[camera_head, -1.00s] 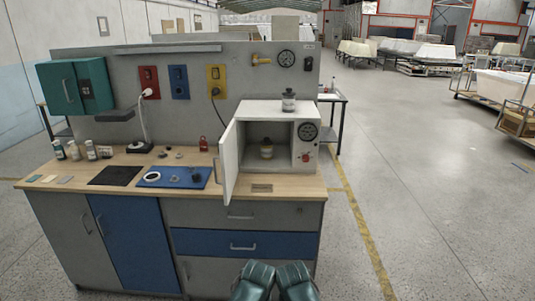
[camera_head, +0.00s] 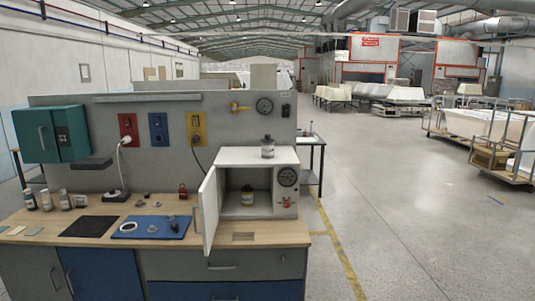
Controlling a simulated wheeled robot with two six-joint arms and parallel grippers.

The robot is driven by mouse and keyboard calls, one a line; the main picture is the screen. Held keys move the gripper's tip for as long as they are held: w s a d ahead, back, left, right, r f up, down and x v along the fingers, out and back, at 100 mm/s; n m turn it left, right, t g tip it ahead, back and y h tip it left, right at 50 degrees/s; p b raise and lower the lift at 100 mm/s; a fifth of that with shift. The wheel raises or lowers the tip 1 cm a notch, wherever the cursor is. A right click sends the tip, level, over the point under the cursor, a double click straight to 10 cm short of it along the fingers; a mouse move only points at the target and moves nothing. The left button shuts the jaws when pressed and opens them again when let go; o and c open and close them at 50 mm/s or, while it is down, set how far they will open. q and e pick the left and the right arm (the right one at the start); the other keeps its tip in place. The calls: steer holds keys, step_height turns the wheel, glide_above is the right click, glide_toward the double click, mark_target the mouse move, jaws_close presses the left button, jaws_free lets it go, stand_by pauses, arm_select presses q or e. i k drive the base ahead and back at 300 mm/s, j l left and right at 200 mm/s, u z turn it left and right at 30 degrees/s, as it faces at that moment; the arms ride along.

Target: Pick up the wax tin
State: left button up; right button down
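I cannot tell for sure which thing is the wax tin. A small dark-lidded container with a yellowish label (camera_head: 248,196) stands inside the open white cabinet (camera_head: 258,156) on the bench. A grey-white container with a dark lid (camera_head: 268,147) stands upright on top of that cabinet. The cabinet door (camera_head: 209,208) is swung open toward me on the left side. Neither of my grippers shows in this view.
The wooden bench top (camera_head: 270,232) also holds several bottles (camera_head: 47,199) at the left, a black mat (camera_head: 90,226) and a lamp-like stand (camera_head: 118,193). A teal wall cabinet (camera_head: 50,134) hangs above. The floor to the right (camera_head: 400,220) is clear.

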mark_target(246, 198)
steer(key=i+l+z, duration=0.45)
steer(key=i+l, duration=0.65)
steer(key=l, duration=0.15)
